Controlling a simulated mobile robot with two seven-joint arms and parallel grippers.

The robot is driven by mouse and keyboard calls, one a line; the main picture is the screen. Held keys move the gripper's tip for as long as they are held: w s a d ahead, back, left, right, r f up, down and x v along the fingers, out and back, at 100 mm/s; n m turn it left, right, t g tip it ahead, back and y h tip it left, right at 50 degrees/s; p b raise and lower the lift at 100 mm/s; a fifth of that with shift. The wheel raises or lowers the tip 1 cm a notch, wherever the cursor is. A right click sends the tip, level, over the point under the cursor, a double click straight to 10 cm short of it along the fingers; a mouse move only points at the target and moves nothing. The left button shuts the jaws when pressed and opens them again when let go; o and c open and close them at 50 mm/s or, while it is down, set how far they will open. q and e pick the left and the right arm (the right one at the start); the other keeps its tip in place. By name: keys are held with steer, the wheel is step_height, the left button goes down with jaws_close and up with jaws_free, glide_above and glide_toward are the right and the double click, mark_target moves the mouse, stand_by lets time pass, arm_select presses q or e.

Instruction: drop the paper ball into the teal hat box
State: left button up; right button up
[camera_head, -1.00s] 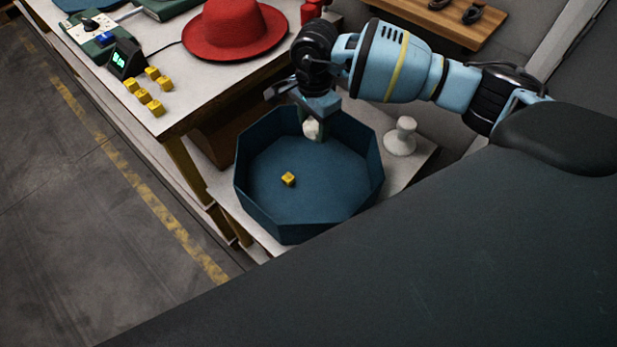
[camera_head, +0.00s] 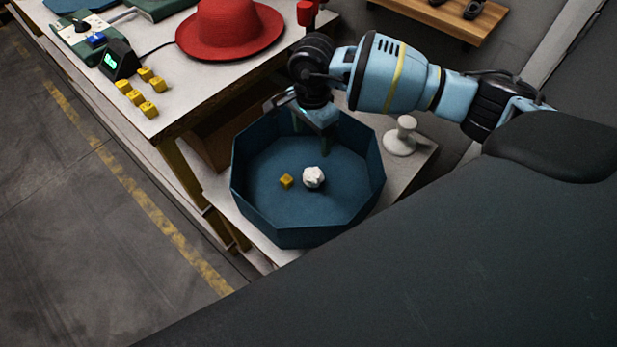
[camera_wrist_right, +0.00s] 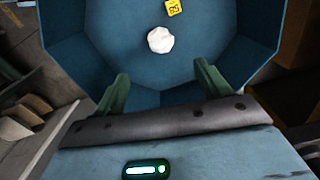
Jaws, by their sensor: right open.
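The white crumpled paper ball (camera_head: 313,177) is inside the teal octagonal hat box (camera_head: 253,218), on or just above its floor. It also shows in the right wrist view (camera_wrist_right: 161,40), beyond the fingertips and apart from them. A yellow cube (camera_head: 287,181) lies in the box just left of the ball. My right gripper (camera_head: 312,140) is over the far part of the box with its fingers pointing down. In the right wrist view its two green fingers (camera_wrist_right: 160,88) are spread with nothing between them. My left gripper is not in view.
A white spool-shaped stand (camera_head: 401,137) is right of the box on the pale surface. A red hat (camera_head: 229,27) and several yellow cubes (camera_head: 141,92) are on the higher table at the left. A small dark display (camera_head: 117,62) stands beside the cubes.

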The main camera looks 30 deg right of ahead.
step_height(320, 180, up, 8)
stand_by(0.5)
steer(key=shift+f, duration=0.1)
stand_by(0.4)
steer(key=shift+s+f, duration=0.1)
